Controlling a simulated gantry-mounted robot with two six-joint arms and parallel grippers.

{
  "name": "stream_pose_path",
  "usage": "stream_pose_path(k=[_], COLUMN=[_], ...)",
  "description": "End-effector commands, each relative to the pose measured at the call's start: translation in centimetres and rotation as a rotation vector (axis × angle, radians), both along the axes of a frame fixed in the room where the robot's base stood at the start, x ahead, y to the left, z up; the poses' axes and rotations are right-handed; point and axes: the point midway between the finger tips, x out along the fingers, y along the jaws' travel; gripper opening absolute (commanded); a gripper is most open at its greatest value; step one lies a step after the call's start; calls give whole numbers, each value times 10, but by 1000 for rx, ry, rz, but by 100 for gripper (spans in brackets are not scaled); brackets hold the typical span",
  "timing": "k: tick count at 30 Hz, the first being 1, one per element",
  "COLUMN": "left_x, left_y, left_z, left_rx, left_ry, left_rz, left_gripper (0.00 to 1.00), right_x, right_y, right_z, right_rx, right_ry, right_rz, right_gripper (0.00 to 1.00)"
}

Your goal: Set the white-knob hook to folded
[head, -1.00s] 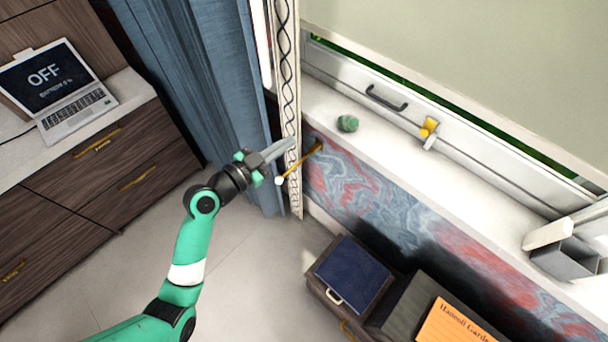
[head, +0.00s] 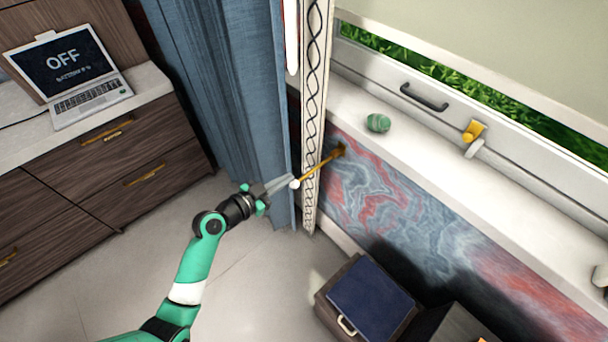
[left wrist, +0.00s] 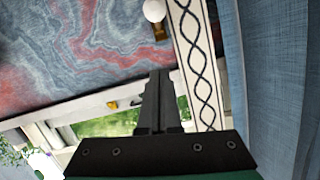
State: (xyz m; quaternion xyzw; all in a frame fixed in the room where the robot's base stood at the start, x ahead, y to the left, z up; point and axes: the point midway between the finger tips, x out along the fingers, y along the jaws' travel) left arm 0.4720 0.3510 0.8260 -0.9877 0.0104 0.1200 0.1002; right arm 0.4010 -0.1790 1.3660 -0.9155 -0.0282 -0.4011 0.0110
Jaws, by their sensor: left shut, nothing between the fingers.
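The hook is a thin gold rod (head: 322,165) with a white knob (head: 294,184) at its free end. It sticks out from the marbled wall beside the patterned curtain border, pointing away from the wall. The white knob (left wrist: 154,10) also shows at the top of the left wrist view, beyond the fingertips, with its brass part close by. My left gripper (head: 286,181) is shut and empty, its tips right by the knob in the head view. I cannot tell whether they touch it. My right gripper is not in view.
The blue curtain (head: 225,90) and its white patterned border (head: 313,110) hang close to the gripper. A windowsill (head: 440,155) above the hook carries a green object (head: 377,123). A small cabinet with a blue top (head: 370,298) stands below. The floor between is clear.

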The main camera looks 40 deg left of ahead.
Motion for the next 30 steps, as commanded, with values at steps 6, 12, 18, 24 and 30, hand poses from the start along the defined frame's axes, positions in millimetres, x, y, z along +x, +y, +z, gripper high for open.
stream_pose_path(k=[6, 12, 18, 24, 30], left_x=[44, 86, 83, 83, 83], left_y=[-1, -1, 6, 8, 8], left_z=[-14, -25, -55, -60, -59], left_rx=[0, 0, -1, 0, 0], left_ry=[-2, -2, 0, -1, -1], left_rz=[-4, -3, 0, 0, 0], left_gripper=[0, 0, 0, 0, 0], right_x=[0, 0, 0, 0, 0], right_y=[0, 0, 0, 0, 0], right_z=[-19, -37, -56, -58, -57], right_rx=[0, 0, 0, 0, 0], right_ry=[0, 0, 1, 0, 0], right_rz=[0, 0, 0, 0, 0], right_gripper=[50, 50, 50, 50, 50])
